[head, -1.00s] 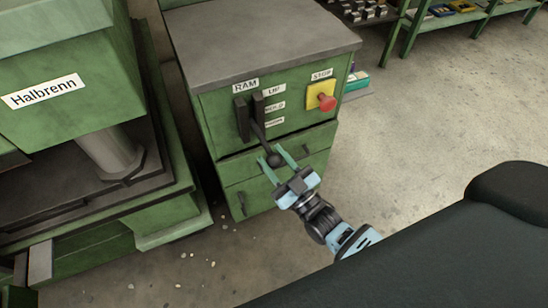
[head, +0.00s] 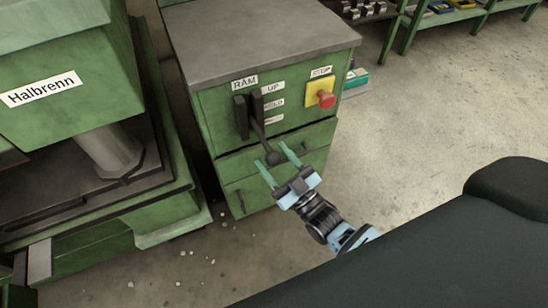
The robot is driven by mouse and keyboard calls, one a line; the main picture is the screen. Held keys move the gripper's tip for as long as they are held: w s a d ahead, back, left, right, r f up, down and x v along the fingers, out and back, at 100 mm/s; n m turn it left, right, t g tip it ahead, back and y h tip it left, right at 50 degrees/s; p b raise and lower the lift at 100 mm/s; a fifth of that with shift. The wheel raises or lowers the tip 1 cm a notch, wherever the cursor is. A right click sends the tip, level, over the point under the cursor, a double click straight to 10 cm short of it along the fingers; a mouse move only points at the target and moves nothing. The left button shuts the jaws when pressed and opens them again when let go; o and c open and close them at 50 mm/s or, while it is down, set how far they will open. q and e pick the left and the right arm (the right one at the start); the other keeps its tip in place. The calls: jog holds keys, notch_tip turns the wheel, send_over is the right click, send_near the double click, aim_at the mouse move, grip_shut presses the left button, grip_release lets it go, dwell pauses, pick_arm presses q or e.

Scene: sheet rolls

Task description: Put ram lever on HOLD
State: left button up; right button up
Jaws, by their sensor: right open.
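The ram lever (head: 258,130) is a dark rod with a round black knob (head: 274,157). It comes out of a black slotted plate (head: 241,115) on the green cabinet front, under the RAM label (head: 244,82). The lever slants downward, with its knob below the HOLD label (head: 274,104). The UP label (head: 273,88) sits above HOLD; the lowest label is partly hidden. My right gripper (head: 278,162) is open, with its teal fingertips on either side of the knob; I cannot tell whether they touch it. My left gripper is not in view.
A red stop button (head: 326,100) on a yellow plate sits right of the lever. The green press (head: 60,100) marked Halbrenn stands at left. Shelves (head: 440,20) stand at the back right. Floor at right is clear.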

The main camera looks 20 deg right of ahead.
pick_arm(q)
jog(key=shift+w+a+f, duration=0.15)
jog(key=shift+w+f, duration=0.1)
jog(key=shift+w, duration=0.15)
pick_arm(e)
jog(key=v, duration=0.7)
jog(key=shift+s, duration=0.15)
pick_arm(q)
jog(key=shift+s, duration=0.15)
